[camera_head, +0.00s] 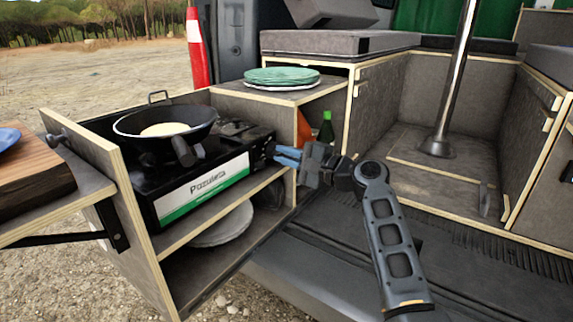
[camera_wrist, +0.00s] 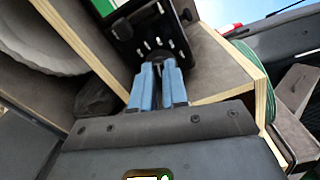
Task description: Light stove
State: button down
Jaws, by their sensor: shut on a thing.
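The black camping stove (camera_head: 200,190) with a white and green front label sits on the upper shelf of the pull-out wooden unit. A black pan (camera_head: 165,125) with something pale in it stands on its left burner. My gripper (camera_head: 277,155) is at the right end of the stove's front, its blue fingers shut on the stove knob (camera_head: 268,148). In the wrist view the fingers (camera_wrist: 158,85) close together against the stove's front panel (camera_wrist: 150,35), on the knob between their tips. The knob is mostly hidden by the fingers. No flame shows.
Green and white plates (camera_head: 281,77) are stacked on the counter right of the stove. A green bottle (camera_head: 326,130) and an orange item stand in the recess below. A white plate (camera_head: 222,227) lies on the lower shelf. A wooden board (camera_head: 30,180) is at left.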

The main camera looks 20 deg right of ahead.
jog(key=shift+f+n+b, duration=0.15)
jog(key=shift+n+b, duration=1.2)
jog(key=shift+n, duration=0.2)
jog(key=shift+f+n+b, duration=0.2)
jog(key=shift+n+b, duration=1.2)
jog(key=shift+n, duration=0.2)
jog(key=shift+f+n+b, duration=0.15)
jog(key=shift+n+b, duration=1.2)
jog(key=shift+n, duration=0.2)
jog(key=c, duration=1.1)
grip_release()
jog(key=shift+r, duration=0.15)
jog(key=shift+c, duration=0.2)
jog(key=p+v, duration=0.1)
jog(key=v, duration=0.6)
jog(key=shift+s+d, duration=0.25)
jog(key=shift+s, duration=0.05)
